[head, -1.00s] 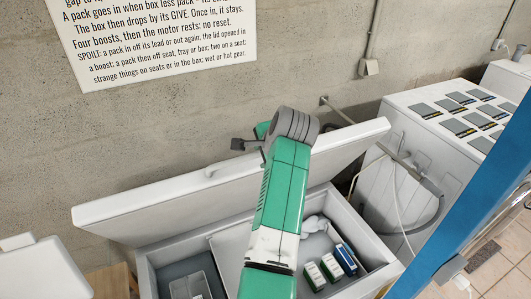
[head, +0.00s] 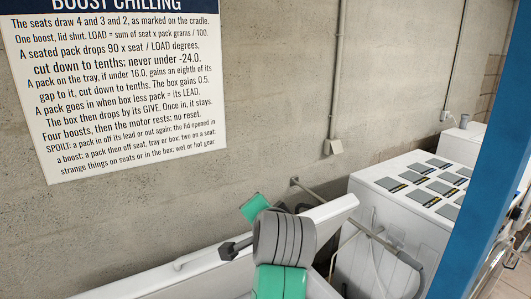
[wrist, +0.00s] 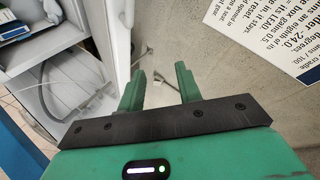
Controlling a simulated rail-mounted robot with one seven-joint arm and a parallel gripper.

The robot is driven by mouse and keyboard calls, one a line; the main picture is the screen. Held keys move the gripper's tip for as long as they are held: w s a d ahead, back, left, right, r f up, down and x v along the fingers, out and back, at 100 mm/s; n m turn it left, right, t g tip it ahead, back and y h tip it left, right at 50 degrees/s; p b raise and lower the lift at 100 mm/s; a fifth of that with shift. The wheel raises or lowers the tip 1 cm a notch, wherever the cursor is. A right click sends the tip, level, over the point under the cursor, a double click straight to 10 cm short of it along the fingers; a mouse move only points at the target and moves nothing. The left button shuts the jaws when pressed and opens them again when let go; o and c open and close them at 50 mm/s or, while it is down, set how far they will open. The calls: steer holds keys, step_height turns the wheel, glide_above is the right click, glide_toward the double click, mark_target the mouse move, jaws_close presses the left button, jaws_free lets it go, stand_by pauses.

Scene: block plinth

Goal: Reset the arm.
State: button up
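My arm rises from the bottom of the head view, with green links and a thick grey joint (head: 284,238). A green end part shows behind the joint, but the fingers cannot be made out there. In the wrist view my gripper (wrist: 160,85) has two green fingers standing apart, with a clear gap and nothing held between them.
The chest's white lid (head: 335,209) stands raised beside my arm; the chest's inside is out of view. A white cabinet (head: 362,228) with several dark panels on top stands right. A blue post (head: 490,170) crosses the right side. A sign (head: 125,85) hangs on the wall.

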steer(key=s+r+n+t+h+p, duration=0.1)
steer(key=s+r+n+t, duration=0.3)
steer(key=s+r, duration=0.7)
steer(key=s+d+r+n+t, duration=0.1)
steer(key=s+r+n+t, duration=0.3)
steer(key=s, duration=1.6)
step_height(320, 180, up, 8)
steer(key=t, duration=0.4)
steer(key=shift+n+t+h+p, duration=0.3)
steer(key=shift+n+h+p, duration=0.1)
